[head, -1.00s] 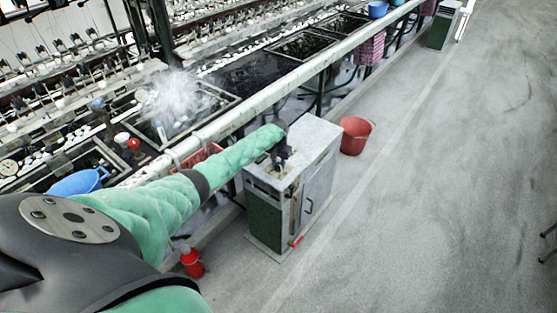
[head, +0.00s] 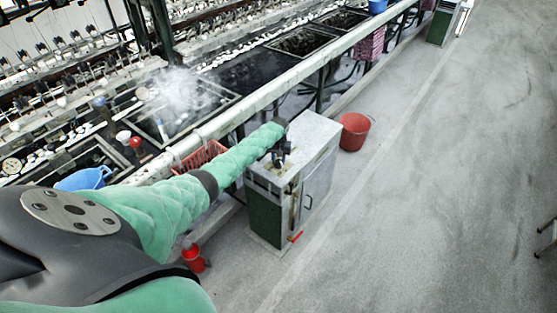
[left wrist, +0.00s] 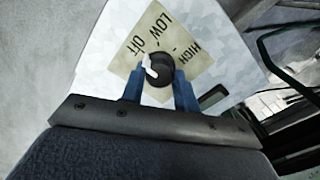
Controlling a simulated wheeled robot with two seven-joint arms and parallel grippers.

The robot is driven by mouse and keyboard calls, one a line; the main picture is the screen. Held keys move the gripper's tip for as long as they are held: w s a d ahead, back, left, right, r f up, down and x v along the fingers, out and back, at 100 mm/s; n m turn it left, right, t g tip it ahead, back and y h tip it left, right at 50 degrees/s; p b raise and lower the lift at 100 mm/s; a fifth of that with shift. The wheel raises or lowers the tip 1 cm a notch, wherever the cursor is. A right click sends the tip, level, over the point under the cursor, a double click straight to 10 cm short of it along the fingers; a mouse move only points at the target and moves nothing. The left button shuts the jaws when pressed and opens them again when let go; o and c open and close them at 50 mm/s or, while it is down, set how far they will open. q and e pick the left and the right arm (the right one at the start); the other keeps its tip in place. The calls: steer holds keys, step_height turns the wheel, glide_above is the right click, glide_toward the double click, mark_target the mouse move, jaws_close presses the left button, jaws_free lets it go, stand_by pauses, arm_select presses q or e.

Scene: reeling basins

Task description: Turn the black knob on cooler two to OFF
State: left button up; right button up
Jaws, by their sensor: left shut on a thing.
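A grey-white metal cooler cabinet (head: 323,142) with a green side panel stands on the floor beside the basins. My left gripper (head: 281,153) reaches down onto its top. In the left wrist view, a black knob (left wrist: 161,72) with a white pointer sits on a cream label plate (left wrist: 184,38) marked OFF, LOW and HIGH. The pointer lies at the knob's left, on the OFF side; its exact alignment is hard to tell. The blue fingers of my left gripper (left wrist: 160,80) stand on either side of the knob, shut on it. My right gripper is out of view.
A red bucket (head: 354,132) stands behind the cooler. A red container (head: 195,259) is on the floor in front. A long pale rail (head: 290,85) borders the steaming basins on the left. A similar cabinet (head: 441,25) stands far back.

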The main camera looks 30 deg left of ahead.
mark_target(278, 161)
arm_select(q)
steer(key=shift+w+r, duration=0.1)
steer(key=o, duration=1)
steer(key=shift+c, duration=0.2)
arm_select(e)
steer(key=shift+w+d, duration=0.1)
arm_select(q)
steer(key=shift+r, duration=0.4)
step_height(278, 161, up, 6)
steer(key=shift+f+b, duration=0.1)
steer(key=shift+b, duration=0.9)
steer(key=shift+r, duration=0.55)
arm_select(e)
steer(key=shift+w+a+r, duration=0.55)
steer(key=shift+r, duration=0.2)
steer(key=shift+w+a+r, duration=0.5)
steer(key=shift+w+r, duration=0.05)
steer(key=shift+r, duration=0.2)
